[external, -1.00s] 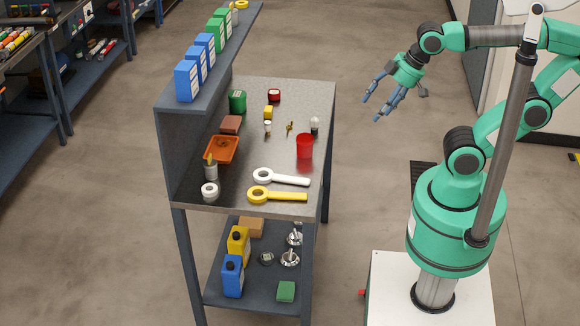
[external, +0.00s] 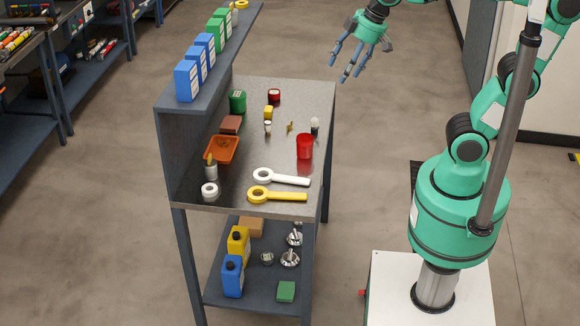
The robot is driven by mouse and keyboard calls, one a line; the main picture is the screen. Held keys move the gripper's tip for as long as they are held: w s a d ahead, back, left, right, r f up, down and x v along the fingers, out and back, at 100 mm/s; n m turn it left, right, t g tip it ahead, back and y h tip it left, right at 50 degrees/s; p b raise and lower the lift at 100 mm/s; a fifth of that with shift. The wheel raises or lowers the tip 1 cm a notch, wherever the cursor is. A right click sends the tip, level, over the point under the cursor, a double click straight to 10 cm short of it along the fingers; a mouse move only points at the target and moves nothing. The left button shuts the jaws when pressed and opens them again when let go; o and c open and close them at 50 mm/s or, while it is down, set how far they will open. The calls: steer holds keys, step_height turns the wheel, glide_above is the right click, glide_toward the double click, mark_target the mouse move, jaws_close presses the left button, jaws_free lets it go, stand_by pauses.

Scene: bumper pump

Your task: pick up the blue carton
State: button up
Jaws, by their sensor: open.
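Blue cartons with pale labels stand upright in a row on the raised shelf (external: 172,101) of the workbench; the nearest blue carton (external: 187,82) is at the shelf's front end. Another blue carton (external: 198,62) and a third blue carton (external: 206,43) stand behind it. I cannot tell which one is meant. My gripper (external: 341,66) is open and empty, in the air at the top of the view. It is to the right of the shelf, well apart from the cartons, with its fingers pointing down and left.
Green cartons (external: 221,26) continue the row behind the blue ones. The bench top holds a red cup (external: 304,147), an orange tray (external: 234,150), a white ring-ended tool (external: 290,180) and a yellow one (external: 285,197). Blue and yellow jugs stand on the lower shelf.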

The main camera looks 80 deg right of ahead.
steer(key=w+r+g+p, duration=0.1)
steer(key=w+r+p, duration=0.4)
steer(key=w+r, duration=0.6)
steer(key=g+p, duration=0.3)
steer(key=p, duration=1.1)
glide_above(195, 50)
steer(key=s, duration=0.1)
steer(key=shift+s+a+f, duration=0.1)
steer(key=shift+a+f, duration=0.1)
steer(key=shift+f, duration=0.1)
steer(key=shift+w+f, duration=0.35)
steer(key=shift+w, duration=0.15)
steer(key=shift+f+p, duration=0.35)
steer(key=shift+f, duration=3.95)
steer(key=shift+f, duration=0.1)
